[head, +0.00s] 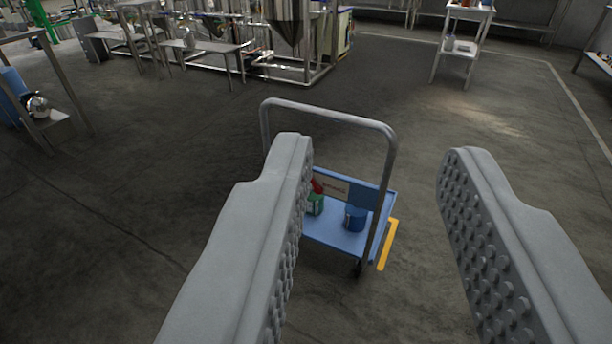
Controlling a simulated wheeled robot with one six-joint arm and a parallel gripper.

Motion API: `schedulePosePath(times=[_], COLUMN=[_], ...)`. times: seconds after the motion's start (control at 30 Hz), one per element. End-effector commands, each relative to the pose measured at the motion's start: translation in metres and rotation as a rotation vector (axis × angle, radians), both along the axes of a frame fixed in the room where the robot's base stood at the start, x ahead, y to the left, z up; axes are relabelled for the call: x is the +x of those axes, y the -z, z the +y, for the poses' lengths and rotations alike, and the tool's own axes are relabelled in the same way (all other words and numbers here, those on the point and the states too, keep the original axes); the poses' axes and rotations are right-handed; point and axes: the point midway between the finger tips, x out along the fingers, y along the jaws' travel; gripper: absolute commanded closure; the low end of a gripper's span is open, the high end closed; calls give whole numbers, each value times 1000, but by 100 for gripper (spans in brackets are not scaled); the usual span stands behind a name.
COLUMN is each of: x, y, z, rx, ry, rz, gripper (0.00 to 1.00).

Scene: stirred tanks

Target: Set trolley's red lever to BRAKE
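A blue trolley (336,237) with a tall grey tube handle (330,111) stands on the floor ahead, in the middle of the view. A small red part (317,186), which looks like the lever, shows beside a pale label plate (334,188) on the trolley. My left finger hides part of this area, and the lettering is too small to read, so I cannot tell the lever's setting. My gripper (378,160) is open and empty. Its two ribbed grey fingers frame the trolley from nearer the camera, apparently clear of it.
A green can (315,205) and a blue can (355,218) stand on the trolley. A yellow strip (388,245) lies along its right side. Steel tables (205,47) and tank equipment (290,22) stand at the back. The floor around the trolley is clear.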

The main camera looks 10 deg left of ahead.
Motion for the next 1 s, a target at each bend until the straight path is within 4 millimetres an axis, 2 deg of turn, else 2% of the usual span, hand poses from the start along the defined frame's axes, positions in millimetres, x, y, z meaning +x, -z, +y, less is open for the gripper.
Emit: schedulePosePath(times=[0.03, 0.17, 0.27, 0.57, 1.0], x=[1, 10, 25, 89, 182], y=[0, 1, 3, 14, 45], z=[0, 1, 3, 11, 29], rx=[-2, -24, -62, -242, -513], ry=[0, -4, -12, -43, -92], rz=[0, 5, 8, 21, 30], gripper=[74, 100, 100, 100, 100])
